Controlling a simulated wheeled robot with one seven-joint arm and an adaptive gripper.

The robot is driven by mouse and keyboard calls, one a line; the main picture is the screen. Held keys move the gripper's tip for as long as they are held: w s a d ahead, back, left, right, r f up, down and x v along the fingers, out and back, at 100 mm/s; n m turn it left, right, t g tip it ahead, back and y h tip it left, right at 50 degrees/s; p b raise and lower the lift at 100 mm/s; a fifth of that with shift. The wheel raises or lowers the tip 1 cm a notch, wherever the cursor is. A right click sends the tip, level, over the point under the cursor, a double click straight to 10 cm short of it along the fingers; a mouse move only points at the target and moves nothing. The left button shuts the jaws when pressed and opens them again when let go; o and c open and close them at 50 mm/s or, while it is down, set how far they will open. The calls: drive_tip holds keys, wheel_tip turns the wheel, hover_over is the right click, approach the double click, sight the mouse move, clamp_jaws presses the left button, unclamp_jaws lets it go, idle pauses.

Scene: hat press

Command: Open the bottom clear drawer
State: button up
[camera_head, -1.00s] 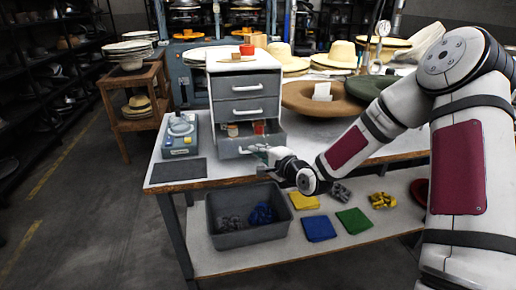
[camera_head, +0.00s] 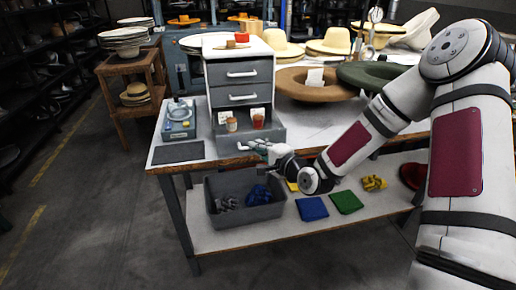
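My gripper (camera_head: 254,146) is at the drawer's front, by the place of the handle. The handle is hidden behind the fingers. The fingers are too small to tell whether they are shut on it.
A blue-grey device (camera_head: 179,119) and a dark mat (camera_head: 178,152) lie left of the cabinet. Brimmed hats (camera_head: 315,85) lie to its right. On the lower shelf below my gripper are a grey bin (camera_head: 240,212) and folded cloths (camera_head: 311,209). The floor at the left front is clear.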

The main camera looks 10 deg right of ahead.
drive_tip(key=shift+o, duration=1.1)
drive_tip(key=v, duration=1.2)
